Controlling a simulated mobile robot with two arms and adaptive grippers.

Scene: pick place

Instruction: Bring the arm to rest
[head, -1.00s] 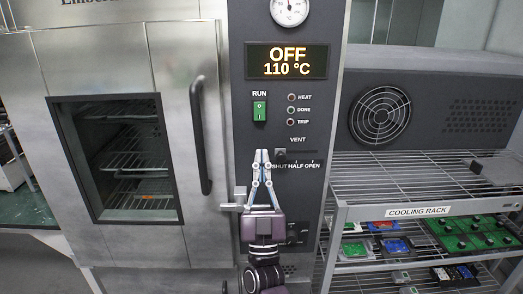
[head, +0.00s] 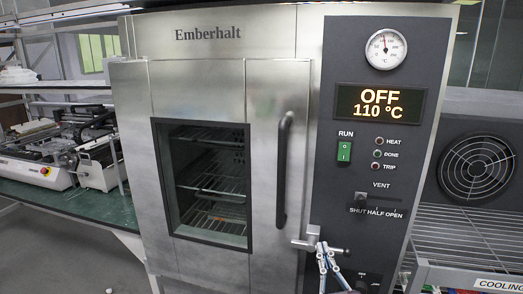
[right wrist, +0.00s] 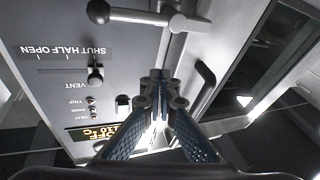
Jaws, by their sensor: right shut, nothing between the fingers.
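My right gripper (head: 322,250) shows at the bottom of the head view, in front of the oven's control panel (head: 330,185), just right of the door latch (head: 304,238). Its fingers are together with nothing between them. In the right wrist view the closed fingertips (right wrist: 160,78) point toward the oven front, with the latch lever (right wrist: 150,15) beyond them. Most of the right arm is outside the head view. My left gripper is in neither view.
The oven door (head: 130,160) looks closed, with a vertical handle (head: 284,170). The vent knob (head: 360,201) sits at the SHUT end. The display (head: 380,103) reads OFF, 110 °C. A cooling rack (head: 475,230) with a fan (head: 477,167) stands right. A green bench (head: 75,205) stands left.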

